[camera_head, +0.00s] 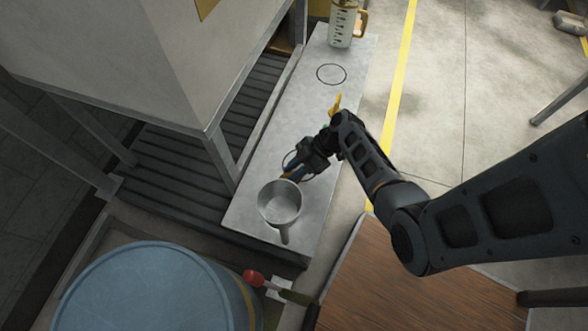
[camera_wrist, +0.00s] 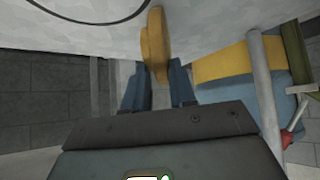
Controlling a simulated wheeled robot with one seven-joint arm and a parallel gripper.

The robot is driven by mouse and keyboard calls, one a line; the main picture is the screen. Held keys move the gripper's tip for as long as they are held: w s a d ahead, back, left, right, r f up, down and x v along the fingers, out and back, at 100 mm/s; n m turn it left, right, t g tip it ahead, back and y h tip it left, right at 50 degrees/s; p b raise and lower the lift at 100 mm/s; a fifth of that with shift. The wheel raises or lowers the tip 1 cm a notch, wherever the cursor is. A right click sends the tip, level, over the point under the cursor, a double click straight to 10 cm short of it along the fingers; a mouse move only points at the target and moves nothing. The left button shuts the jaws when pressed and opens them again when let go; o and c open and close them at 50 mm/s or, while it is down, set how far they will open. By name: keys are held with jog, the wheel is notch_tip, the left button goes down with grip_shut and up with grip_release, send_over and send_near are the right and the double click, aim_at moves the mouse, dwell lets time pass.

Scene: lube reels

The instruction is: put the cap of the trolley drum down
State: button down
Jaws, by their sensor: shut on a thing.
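The piece projects past the fingertips towards the bench's pale surface (camera_wrist: 200,20). I cannot tell whether it touches that surface. In the head view only a small part of it shows at the fingertips. A drawn circle on the bench (camera_head: 287,157) is partly hidden by my gripper. The blue drum (camera_head: 150,290) stands at the lower left.
Another drawn circle (camera_head: 331,74) farther back is empty. A pale jug with a yellow handle (camera_head: 342,25) stands at the far end. A red-tipped handle (camera_head: 252,277) is beside the drum.

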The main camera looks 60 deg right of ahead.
jog(key=shift+f, duration=0.15)
jog(key=c, duration=0.9)
grip_release()
jog(key=shift+r, duration=0.2)
